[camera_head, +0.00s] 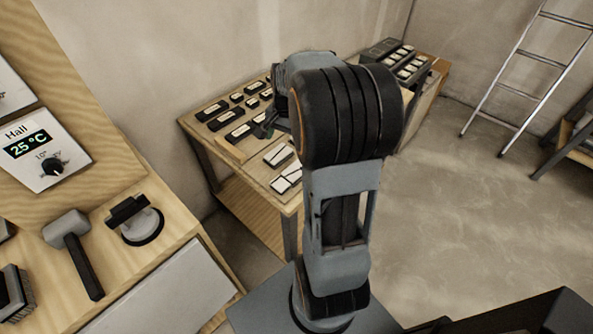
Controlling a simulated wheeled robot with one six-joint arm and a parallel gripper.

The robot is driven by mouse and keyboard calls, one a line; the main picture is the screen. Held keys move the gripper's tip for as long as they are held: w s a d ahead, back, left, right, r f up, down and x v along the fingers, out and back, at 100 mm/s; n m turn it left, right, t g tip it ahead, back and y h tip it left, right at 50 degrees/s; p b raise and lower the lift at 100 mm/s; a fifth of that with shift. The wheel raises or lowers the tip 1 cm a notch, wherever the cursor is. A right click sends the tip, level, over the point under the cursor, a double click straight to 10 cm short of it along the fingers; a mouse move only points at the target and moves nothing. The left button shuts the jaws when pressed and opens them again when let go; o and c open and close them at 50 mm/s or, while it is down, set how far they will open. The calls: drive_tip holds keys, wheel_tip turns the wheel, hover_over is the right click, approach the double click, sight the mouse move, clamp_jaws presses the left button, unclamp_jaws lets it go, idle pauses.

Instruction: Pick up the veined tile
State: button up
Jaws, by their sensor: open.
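Two pale tiles with dark lines lie near the front edge of the wooden table, left of my arm. The nearer tile (287,180) shows slanting dark lines like veins; the other tile (278,156) lies just behind it. At this size I cannot tell for sure which one is the veined tile. My gripper (266,130) is over the table, farther back than both tiles and apart from them. It is small and partly hidden by my arm, and it looks open and empty.
Several dark blocks with pale labels (223,118) fill the back left of the table (291,211). A dark rack (412,68) stands beyond my arm. A left bench holds a mallet (68,229) and a suction lifter (141,219).

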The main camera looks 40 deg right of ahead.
drive_tip(key=d+f+m, duration=0.3)
drive_tip(key=d+f, duration=0.1)
drive_tip(key=d, duration=0.2)
hover_over(296, 169)
drive_tip(key=d, duration=0.1)
drive_tip(key=shift+m+g+y, duration=0.3)
drive_tip(key=shift+y, duration=0.1)
wheel_tip(296, 169, down, 7)
drive_tip(key=shift+d+f, duration=0.1)
drive_tip(key=shift+f, duration=0.05)
drive_tip(key=shift+a+f+p, duration=0.15)
drive_tip(key=shift+f, duration=0.85)
drive_tip(key=shift+a+f+p, duration=0.15)
drive_tip(key=shift+a+f, duration=0.05)
drive_tip(key=shift+f, duration=0.8)
drive_tip(key=shift+a+f+p, duration=0.15)
drive_tip(key=shift+f, duration=0.85)
drive_tip(key=c, duration=1)
drive_tip(key=shift+c, duration=0.2)
drive_tip(key=shift+r, duration=0.15)
